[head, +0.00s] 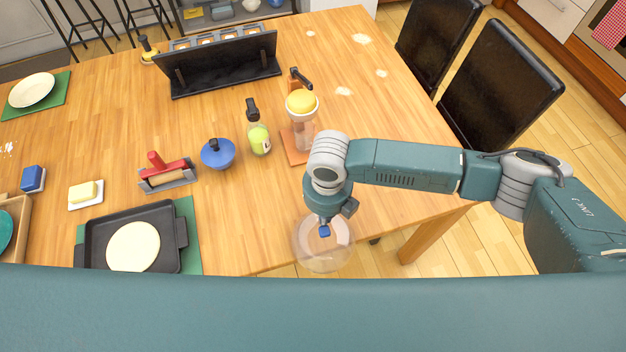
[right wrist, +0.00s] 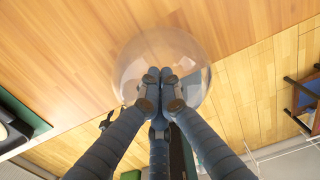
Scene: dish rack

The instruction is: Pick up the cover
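The cover (head: 323,254) is a clear, see-through dome below my right gripper (head: 325,229), at the table's front edge in the head view. It also shows in the right wrist view (right wrist: 188,50), round and transparent, just beyond the fingertips. In that view my right gripper (right wrist: 163,76) has its fingers drawn together at the middle of the dome, shut on its top. The knob itself is hidden between the fingers. Table and floor show through the dome, which overhangs the edge. My left gripper is not in view.
A juicer (head: 302,105) and a green-labelled bottle (head: 257,132) stand behind the gripper. A blue round pot (head: 218,154), a black pan (head: 98,232) and a butter dish (head: 86,205) lie to the left. Dark chairs (head: 500,88) stand at the right. The table's right part is clear.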

